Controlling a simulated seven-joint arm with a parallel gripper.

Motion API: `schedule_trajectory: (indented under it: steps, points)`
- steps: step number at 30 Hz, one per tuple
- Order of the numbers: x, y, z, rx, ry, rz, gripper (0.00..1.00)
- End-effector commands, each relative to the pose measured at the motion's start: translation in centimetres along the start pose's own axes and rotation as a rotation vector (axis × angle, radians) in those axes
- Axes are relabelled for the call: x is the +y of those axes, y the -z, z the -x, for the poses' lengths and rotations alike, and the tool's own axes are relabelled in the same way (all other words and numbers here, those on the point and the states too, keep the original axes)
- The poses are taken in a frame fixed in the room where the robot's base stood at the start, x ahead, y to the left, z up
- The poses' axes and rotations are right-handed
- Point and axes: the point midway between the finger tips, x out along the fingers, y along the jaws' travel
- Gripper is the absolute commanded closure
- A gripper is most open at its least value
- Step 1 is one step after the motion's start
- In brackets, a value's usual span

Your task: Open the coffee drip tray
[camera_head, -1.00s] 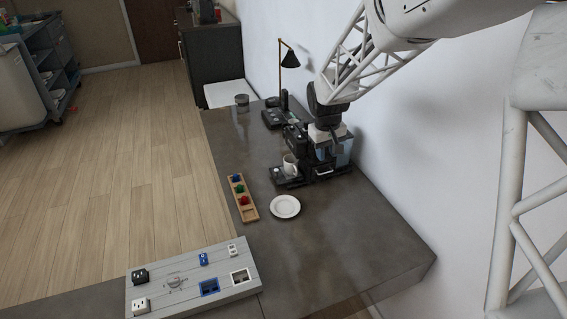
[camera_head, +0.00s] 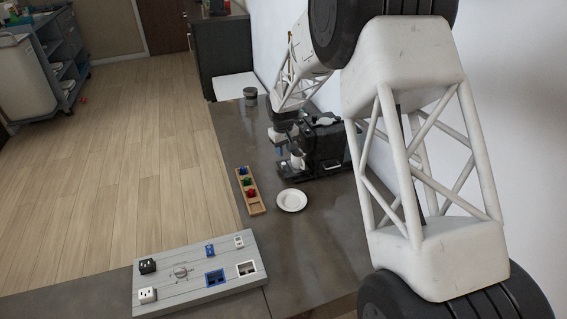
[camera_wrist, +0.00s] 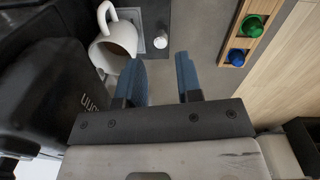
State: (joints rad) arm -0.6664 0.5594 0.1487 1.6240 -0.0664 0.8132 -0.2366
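The black coffee machine (camera_head: 326,139) stands on the dark counter, partly hidden behind my arm in the head view. Its dark body fills the left of the wrist view (camera_wrist: 42,100). A white mug (camera_head: 297,157) stands at its front, at the drip-tray area (camera_head: 290,171); the mug also shows in the wrist view (camera_wrist: 115,42). A small pale round knob (camera_wrist: 160,42) shows beside the mug. My gripper (camera_wrist: 160,65) is open, its two blue fingers apart with nothing between them, close to the mug and knob. In the head view it is at the machine's front left.
A wooden holder (camera_head: 257,208) with red, green and blue pieces lies left of a white plate (camera_head: 292,200). A grey panel (camera_head: 197,272) with sockets and switches lies nearer. A dark jar (camera_head: 250,96) stands at the back. Bare counter lies right of the panel.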

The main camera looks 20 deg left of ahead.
Motion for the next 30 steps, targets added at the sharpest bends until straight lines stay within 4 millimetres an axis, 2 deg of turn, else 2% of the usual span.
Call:
schedule_trajectory:
  steps: [3, 7, 22, 30]
  points:
    - [0.2, 1.3, -0.3, 0.011, 0.005, -0.004, 0.67]
    - [0.3, 1.9, -0.5, 0.015, 0.009, -0.006, 0.67]
    - [0.4, 2.0, -0.8, 0.015, 0.009, -0.006, 0.67]
    - [0.4, 2.0, -2.8, 0.015, 0.009, -0.006, 0.67]
